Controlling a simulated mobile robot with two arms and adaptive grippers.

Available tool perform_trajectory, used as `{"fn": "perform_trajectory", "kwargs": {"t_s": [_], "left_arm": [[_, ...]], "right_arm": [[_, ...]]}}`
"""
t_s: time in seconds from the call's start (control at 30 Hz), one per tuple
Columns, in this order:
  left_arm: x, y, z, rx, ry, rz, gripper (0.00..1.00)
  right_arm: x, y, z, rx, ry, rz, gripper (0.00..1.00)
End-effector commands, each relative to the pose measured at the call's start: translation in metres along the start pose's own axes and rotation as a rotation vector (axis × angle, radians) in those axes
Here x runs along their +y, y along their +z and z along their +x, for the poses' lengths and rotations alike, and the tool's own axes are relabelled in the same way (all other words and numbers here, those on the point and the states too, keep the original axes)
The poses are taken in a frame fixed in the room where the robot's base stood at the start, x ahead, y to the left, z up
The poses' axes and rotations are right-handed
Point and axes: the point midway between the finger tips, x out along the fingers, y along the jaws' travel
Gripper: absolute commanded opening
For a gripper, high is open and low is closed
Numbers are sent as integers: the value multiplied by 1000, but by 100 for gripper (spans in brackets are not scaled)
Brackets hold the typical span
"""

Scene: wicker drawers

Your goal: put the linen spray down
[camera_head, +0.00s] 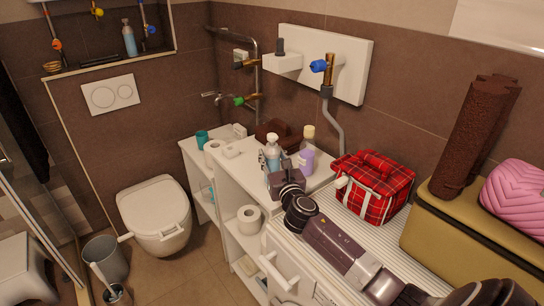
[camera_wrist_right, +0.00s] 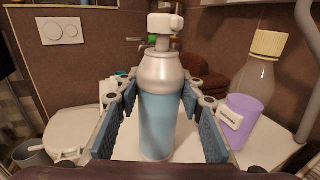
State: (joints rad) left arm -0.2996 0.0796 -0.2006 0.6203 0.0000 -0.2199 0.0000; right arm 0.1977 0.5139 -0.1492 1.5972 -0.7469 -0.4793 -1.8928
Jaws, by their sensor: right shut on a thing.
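The linen spray (camera_wrist_right: 160,115) is a blue bottle with a silver shoulder and a white spray head. It stands upright between the finger pads of my right gripper (camera_wrist_right: 161,92), which is shut on it. In the head view the spray (camera_head: 272,150) and the right gripper (camera_head: 271,168) are over the white cabinet top (camera_head: 232,167). The bottle's base looks close to that top; I cannot tell whether it touches. My left gripper is not in view.
Toilet paper (camera_head: 213,153) and a teal cup (camera_head: 202,138) are at the left. A red plaid bag (camera_head: 374,186) sits farther right.

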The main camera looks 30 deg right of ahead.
Motion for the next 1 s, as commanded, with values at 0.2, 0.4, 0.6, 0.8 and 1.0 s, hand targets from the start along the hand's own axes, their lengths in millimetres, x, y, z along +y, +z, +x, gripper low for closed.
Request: {"fn": "perform_trajectory", "kwargs": {"t_s": [0.2, 0.4, 0.6, 0.8, 1.0], "left_arm": [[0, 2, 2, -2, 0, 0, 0], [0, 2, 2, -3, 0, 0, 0], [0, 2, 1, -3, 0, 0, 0], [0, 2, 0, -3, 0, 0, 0], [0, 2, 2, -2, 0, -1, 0]], "right_arm": [[0, -3, 0, 0, 0, 0, 42], [0, -3, 0, 0, 0, 0, 53], [0, -1, 0, 0, 0, 0, 53], [0, -1, -16, 1, 1, -2, 53], [0, -2, -54, 2, 2, -2, 53]]}}
